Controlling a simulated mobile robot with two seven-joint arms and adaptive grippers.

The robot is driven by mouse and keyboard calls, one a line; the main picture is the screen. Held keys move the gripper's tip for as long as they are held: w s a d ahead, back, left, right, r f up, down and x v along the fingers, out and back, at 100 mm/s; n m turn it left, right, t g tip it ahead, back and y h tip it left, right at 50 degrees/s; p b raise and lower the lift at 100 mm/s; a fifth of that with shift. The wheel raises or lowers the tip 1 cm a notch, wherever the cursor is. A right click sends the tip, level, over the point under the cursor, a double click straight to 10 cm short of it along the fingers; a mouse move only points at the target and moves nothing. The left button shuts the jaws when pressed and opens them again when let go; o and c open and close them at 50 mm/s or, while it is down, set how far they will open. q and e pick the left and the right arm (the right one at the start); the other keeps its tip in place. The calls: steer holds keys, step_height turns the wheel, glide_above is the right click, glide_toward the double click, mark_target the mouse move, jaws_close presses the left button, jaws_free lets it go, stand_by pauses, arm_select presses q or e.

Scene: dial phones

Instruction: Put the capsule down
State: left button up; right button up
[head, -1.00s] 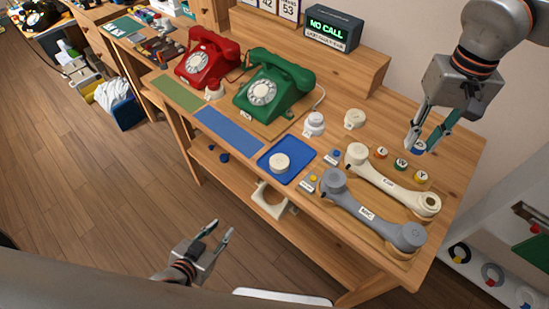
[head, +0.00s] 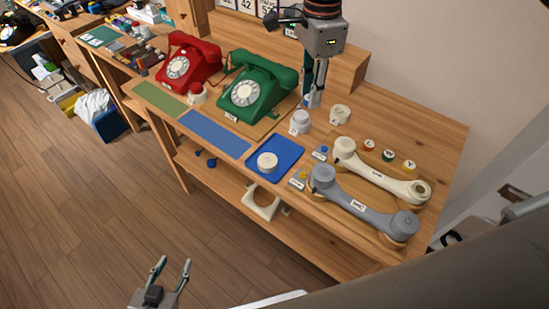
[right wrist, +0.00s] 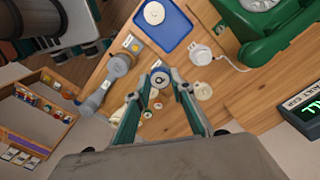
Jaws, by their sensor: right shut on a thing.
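My right gripper (head: 313,90) is shut on a small white and blue capsule (head: 311,101). It holds the capsule at the back of the desk, just right of the green dial phone (head: 256,88). In the right wrist view the round capsule (right wrist: 160,79) shows end-on between the fingertips, with a dark mark on its face. I cannot tell whether it touches the desk. My left gripper (head: 172,272) is open and empty, low over the floor at the front.
A blue tray (head: 289,162) holds a round white piece (head: 267,161). White (head: 300,122) and cream (head: 340,114) pieces stand near the held capsule. Grey (head: 360,204) and cream (head: 380,178) handsets lie right, beside several small lettered pieces (head: 388,155). A red phone (head: 189,65) stands left.

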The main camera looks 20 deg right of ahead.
steer(key=m, duration=0.2)
steer(key=w+a+m, duration=0.1)
steer(key=m, duration=0.1)
steer(key=shift+w+m, duration=0.1)
steer(key=shift+m, duration=0.2)
steer(key=w+a+m+b, duration=0.1)
steer(key=m, duration=0.6)
steer(key=m+b, duration=0.2)
steer(key=m, duration=1.1)
glide_above(282, 150)
step_height(282, 150, down, 16)
steer(key=shift+r, duration=0.1)
steer(key=shift+d+f, duration=0.1)
steer(key=shift+f, duration=2.15)
steer(key=o, duration=0.8)
steer(key=shift+f, duration=0.15)
